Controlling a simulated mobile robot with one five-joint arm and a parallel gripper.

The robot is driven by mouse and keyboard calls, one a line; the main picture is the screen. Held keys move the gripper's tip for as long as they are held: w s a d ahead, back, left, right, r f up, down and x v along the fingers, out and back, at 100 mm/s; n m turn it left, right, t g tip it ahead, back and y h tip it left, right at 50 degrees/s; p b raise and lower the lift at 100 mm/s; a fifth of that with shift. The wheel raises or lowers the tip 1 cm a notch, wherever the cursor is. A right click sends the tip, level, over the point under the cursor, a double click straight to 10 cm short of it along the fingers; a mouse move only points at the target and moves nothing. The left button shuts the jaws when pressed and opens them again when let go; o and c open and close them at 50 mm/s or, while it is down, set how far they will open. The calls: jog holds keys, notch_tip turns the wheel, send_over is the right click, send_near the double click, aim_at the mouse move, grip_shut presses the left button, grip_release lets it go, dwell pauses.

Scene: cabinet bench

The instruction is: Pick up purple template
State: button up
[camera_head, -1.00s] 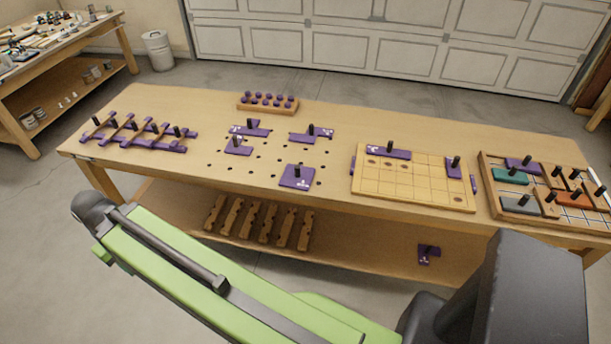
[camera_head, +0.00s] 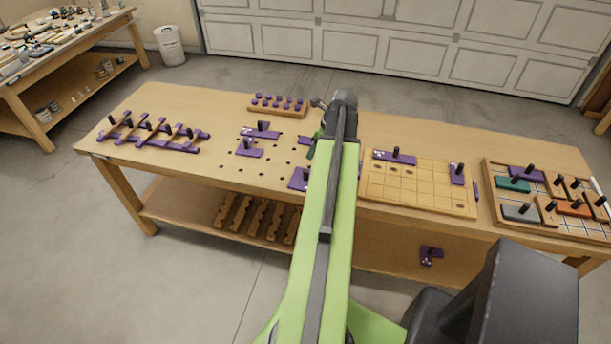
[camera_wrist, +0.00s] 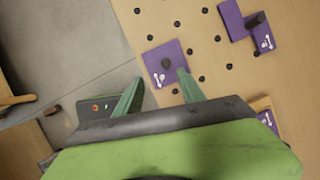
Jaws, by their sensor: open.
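Several purple templates with black knobs are in view. In the head view, one purple template (camera_head: 299,180) lies near the bench's front edge, partly hidden by my arm. Two more, an upper purple template (camera_head: 262,133) and a lower purple template (camera_head: 249,151), lie left of my arm. My gripper (camera_wrist: 157,90) is open and empty. A stepped purple template (camera_wrist: 236,22) lies farther right. In the head view my arm mostly hides the gripper.
A grid board (camera_head: 420,200) with purple templates stands right of my arm, and a framed board (camera_head: 492,200) with coloured blocks at far right. A purple-slatted rack (camera_head: 175,146) is at left, a knobbed block (camera_head: 262,110) at the back. The lower shelf (camera_head: 375,260) holds another template.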

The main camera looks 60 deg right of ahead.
aim_at(306, 170)
jog(key=shift+m, duration=0.4)
jog(key=b+x, duration=0.3)
jog(key=d+b+x, duration=0.1)
jog(key=b+x, duration=0.3)
jog(key=s+b+x, duration=0.1)
jog(key=b+x, duration=0.3)
jog(key=shift+d+f, duration=0.15)
jog(key=shift+f, duration=0.3)
jog(key=shift+w+f+b, duration=0.1)
jog(key=shift+f+b, duration=0.1)
jog(key=shift+b, duration=0.15)
jog(key=shift+r, duration=0.1)
jog(key=b+x, duration=0.4)
jog(key=x, duration=0.1)
jog(key=shift+s+d+b, duration=0.1)
jog(key=shift+s+b, duration=0.15)
jog(key=shift+b, duration=0.15)
jog(key=shift+w+f, duration=0.15)
jog(key=shift+f, duration=0.1)
jog(key=shift+r, duration=0.2)
grip_shut()
